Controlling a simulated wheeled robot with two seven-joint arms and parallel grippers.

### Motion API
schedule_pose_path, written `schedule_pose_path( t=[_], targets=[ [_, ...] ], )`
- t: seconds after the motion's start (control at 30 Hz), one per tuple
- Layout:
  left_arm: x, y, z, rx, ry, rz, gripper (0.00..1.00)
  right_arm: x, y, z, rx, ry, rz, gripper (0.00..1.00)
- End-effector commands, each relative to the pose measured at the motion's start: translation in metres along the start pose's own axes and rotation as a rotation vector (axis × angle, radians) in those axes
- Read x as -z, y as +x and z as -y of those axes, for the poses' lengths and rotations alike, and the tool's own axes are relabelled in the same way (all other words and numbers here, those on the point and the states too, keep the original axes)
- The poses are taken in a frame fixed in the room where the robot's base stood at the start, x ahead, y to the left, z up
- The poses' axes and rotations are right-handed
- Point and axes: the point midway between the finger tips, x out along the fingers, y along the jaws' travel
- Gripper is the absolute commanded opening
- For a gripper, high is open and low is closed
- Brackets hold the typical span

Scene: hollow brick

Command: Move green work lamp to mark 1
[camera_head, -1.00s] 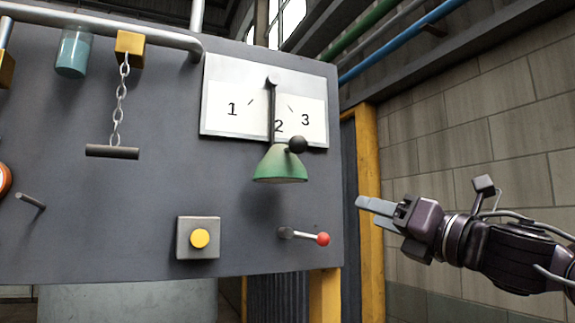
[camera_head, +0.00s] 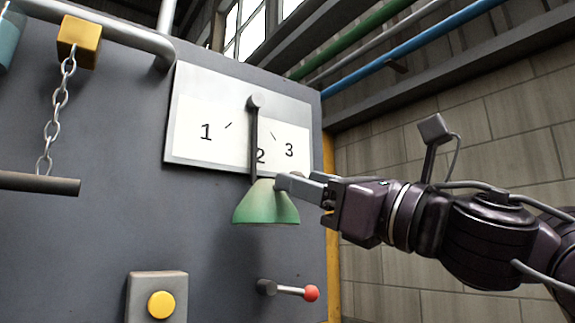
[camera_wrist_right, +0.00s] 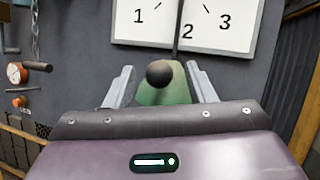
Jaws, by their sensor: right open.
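The green work lamp (camera_head: 262,205) hangs from a dark arm pivoted on the white dial plate (camera_head: 215,118), with its arm pointing straight down at mark 2 (camera_head: 260,156). Mark 1 (camera_head: 206,131) is to the left of the arm. My left gripper is not in view.
Below the lamp a lever with a red ball (camera_head: 311,293) sticks out of the grey panel. A yellow button (camera_head: 161,305) is at lower left. A chain with a dark bar (camera_head: 40,183) hangs at left. Panel between bar and lamp is clear.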

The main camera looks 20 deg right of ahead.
Motion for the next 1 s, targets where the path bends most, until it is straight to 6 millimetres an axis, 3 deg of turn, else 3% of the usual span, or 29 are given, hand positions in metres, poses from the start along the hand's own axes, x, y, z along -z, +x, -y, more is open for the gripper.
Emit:
schedule_pose_path(
  t=[0.1, 0.2, 0.57, 0.93, 1.0],
  targets=[
    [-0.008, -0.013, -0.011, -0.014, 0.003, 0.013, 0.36, -0.003, 0.02, 0.0, -0.003, 0.004, -0.002, 0.5],
    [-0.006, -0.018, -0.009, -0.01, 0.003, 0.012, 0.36, -0.001, 0.03, 0.0, -0.002, 0.003, -0.003, 0.5],
    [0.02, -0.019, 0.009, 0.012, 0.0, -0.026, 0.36, 0.001, 0.036, -0.001, -0.001, 0.001, -0.001, 0.5],
    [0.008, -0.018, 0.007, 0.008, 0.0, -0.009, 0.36, 0.001, 0.035, 0.0, -0.001, 0.001, -0.001, 0.03],
    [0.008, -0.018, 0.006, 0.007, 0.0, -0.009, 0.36, 0.001, 0.035, 0.0, -0.001, 0.001, -0.001, 0.0]
  ],
)
